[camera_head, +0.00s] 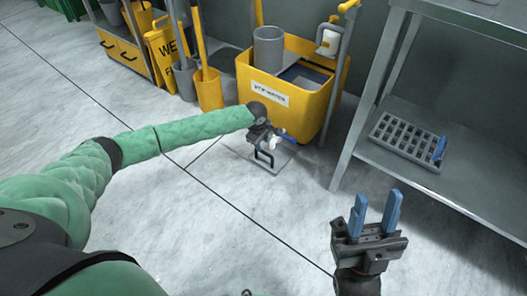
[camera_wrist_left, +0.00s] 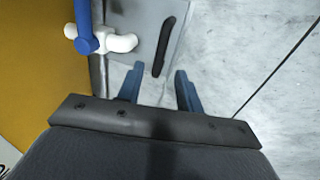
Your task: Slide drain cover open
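The drain cover is a flat grey metal plate (camera_head: 284,159) on the floor in front of the yellow mop bucket, with a black bar handle (camera_head: 263,157). My left gripper (camera_head: 266,136) is above it and partly hides it. In the left wrist view the plate (camera_wrist_left: 146,18) and its black handle (camera_wrist_left: 164,46) lie just ahead of my left gripper (camera_wrist_left: 159,70). Its blue fingers are apart with nothing between them, and the handle lines up with the gap. My right gripper (camera_head: 376,205) is open and empty at the lower right.
The yellow bucket (camera_head: 296,112), with a white spout (camera_wrist_left: 120,42) and blue lever (camera_wrist_left: 84,25), stands close beside the cover. A metal shelf (camera_head: 400,170) holding a grey grate (camera_head: 404,142) is at right. A wet-floor sign (camera_head: 163,56) stands at back left. Floor in front is clear.

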